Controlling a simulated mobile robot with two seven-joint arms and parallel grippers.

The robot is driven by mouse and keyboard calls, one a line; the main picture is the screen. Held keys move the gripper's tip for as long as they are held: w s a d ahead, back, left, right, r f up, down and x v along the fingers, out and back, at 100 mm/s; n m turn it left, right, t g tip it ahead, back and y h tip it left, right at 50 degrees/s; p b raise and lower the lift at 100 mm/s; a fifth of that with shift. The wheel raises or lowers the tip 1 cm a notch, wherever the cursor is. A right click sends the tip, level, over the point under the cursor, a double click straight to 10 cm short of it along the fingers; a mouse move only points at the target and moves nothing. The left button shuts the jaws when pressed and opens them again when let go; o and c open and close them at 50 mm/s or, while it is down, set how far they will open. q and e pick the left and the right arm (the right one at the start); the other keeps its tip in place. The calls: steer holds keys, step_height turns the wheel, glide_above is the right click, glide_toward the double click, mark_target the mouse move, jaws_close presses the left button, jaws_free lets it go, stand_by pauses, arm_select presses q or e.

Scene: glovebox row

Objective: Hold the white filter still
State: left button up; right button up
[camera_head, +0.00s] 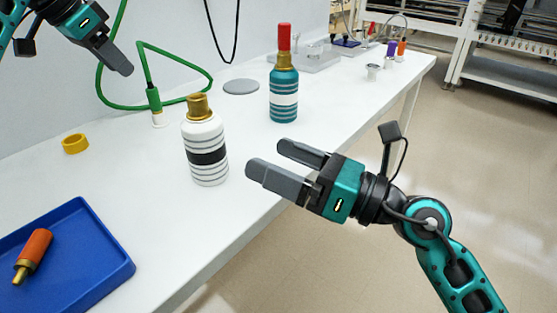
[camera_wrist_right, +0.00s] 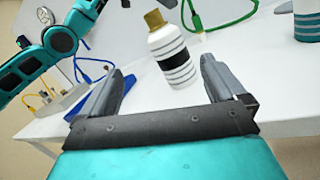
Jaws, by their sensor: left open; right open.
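The white filter (camera_head: 206,145) is a white bottle shape with grey rings, a black band and a brass neck. It stands upright on the white bench. My right gripper (camera_head: 268,165) is open and empty, to the right of the white filter and apart from it. In the right wrist view the white filter (camera_wrist_right: 172,55) shows beyond and between the open fingers (camera_wrist_right: 160,85). My left gripper (camera_head: 118,60) is at the upper left, above the bench and away from the filter. It is open, though only part of it shows.
A teal filter (camera_head: 284,92) with a red top stands behind, right of the white one. A blue tray (camera_head: 95,268) holds an orange piece (camera_head: 34,252). A yellow ring (camera_head: 75,143), a green hose (camera_head: 150,75) and a grey disc (camera_head: 241,86) are on the bench (camera_head: 130,180).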

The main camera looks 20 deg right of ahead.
mark_target(205, 141)
steer(key=n, duration=0.2)
steer(key=g+h, duration=0.1)
steer(key=shift+w+a+f+n, duration=0.25)
steer(key=shift+w+n, duration=0.1)
steer(key=shift+n, duration=0.05)
steer(key=shift+w+f+n+h, duration=0.15)
steer(key=shift+w+n+h, duration=0.1)
steer(key=shift+n+h, duration=0.05)
steer(key=x, duration=1.2)
steer(key=shift+w+a, duration=0.15)
steer(key=shift+a, duration=0.15)
steer(key=c, duration=1.2)
